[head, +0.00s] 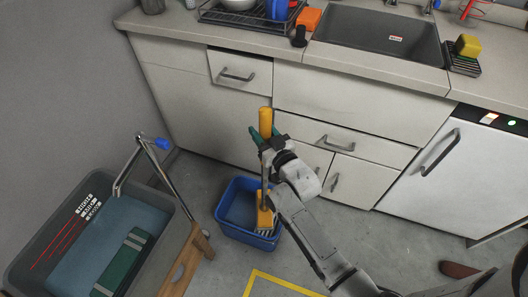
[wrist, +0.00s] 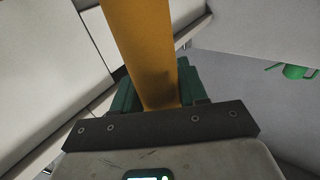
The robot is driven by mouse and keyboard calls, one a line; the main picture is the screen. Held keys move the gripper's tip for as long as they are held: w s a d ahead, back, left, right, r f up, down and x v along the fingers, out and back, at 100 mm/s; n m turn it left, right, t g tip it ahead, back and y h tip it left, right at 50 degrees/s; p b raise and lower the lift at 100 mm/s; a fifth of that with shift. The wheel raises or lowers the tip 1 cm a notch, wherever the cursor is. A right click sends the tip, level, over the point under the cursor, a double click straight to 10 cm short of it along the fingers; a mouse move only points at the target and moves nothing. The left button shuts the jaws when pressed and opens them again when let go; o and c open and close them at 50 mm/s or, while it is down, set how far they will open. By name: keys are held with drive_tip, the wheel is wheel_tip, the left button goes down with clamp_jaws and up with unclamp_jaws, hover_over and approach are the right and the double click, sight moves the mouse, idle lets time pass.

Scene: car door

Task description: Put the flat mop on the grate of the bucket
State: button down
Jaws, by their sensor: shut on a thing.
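My gripper (head: 265,135), with green fingers, is shut on the orange handle (head: 265,122) of a mop-like tool. In the wrist view the handle (wrist: 145,50) rises between the green fingers (wrist: 155,88). The tool hangs nearly upright; its grey shaft leads down to a yellow-orange head (head: 265,218) with a pale fringed lower edge. The head overlaps the right side of a small blue bucket (head: 228,232); I cannot tell whether it touches it. A large grey tub (head: 188,240) with a blue interior and a green slab stands left. I cannot make out a grate for certain.
A metal handle with a blue grip (head: 162,143) rises over the tub. A wooden piece (head: 190,262) stands between tub and bucket. Cabinets (head: 345,120) and a white appliance (head: 460,175) line the back. Yellow tape (head: 285,285) marks the floor. A green object (wrist: 295,72) shows in the wrist view.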

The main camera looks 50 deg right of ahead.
drive_tip(key=shift+f+b, duration=0.4)
drive_tip(key=shift+f, duration=1.95)
drive_tip(key=shift+f, duration=0.15)
drive_tip(key=c, duration=0.6)
unclamp_jaws()
